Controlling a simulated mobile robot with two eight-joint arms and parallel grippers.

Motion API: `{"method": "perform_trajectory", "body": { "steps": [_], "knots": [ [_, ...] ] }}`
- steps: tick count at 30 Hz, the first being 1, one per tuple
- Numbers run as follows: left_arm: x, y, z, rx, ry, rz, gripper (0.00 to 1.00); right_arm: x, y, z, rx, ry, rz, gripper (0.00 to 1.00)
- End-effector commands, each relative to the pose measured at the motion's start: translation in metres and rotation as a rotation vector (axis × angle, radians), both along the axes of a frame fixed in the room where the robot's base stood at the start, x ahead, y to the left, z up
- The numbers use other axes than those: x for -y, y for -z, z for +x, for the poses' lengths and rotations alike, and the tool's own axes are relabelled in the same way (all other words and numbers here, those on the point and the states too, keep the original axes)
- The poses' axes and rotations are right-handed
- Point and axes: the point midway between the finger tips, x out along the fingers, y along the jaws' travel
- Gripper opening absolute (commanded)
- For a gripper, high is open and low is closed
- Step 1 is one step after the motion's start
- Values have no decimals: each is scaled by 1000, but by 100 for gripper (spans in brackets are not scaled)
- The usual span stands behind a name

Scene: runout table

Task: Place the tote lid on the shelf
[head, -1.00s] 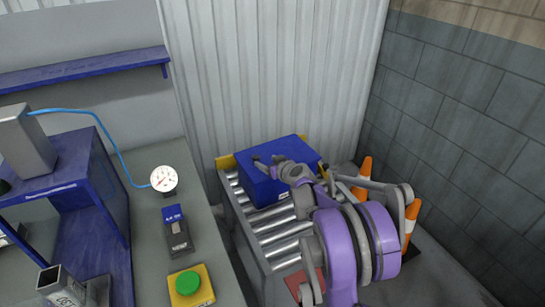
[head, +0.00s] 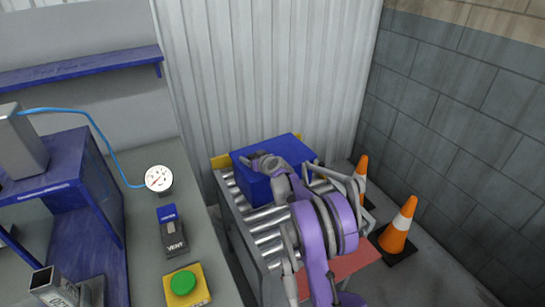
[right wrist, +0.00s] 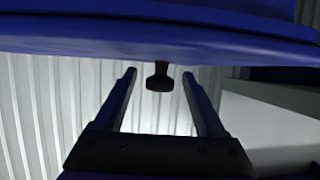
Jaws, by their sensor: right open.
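A blue tote (head: 262,188) stands on the roller conveyor, its flat blue top (head: 285,148) facing up. I cannot tell the lid apart from the tote body. My right gripper (head: 258,162) is at the tote's near top edge in the head view. In the right wrist view its two fingers (right wrist: 158,76) are apart, with a dark knob-like piece (right wrist: 157,84) showing between them. A broad blue surface (right wrist: 160,38) fills the top of that view; I cannot tell whether the fingers touch it. A blue wall shelf (head: 80,70) is at the upper left. My left gripper is out of view.
The roller conveyor (head: 262,222) runs beside a grey bench (head: 150,215). The bench holds a gauge (head: 159,180), a vent box (head: 172,235) and a green button (head: 183,284). A blue stand (head: 75,195) is at left. Orange cones (head: 400,228) stand at right.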

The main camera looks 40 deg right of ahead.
Motion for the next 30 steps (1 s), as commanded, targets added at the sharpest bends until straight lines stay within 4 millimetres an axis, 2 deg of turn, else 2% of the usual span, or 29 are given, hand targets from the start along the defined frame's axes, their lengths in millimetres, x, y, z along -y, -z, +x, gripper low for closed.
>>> {"method": "perform_trajectory", "body": {
  "steps": [2,12,14,25,30],
  "knots": [
    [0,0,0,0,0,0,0,0,0,0,0,0,0,71],
    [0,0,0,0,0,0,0,0,0,-1,0,0,0,10],
    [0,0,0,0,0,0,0,0,0,-1,0,0,0,0],
    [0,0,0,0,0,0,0,0,-1,-1,0,1,0,0],
    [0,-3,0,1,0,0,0,0,-18,-1,1,1,-1,0]
  ]
}}
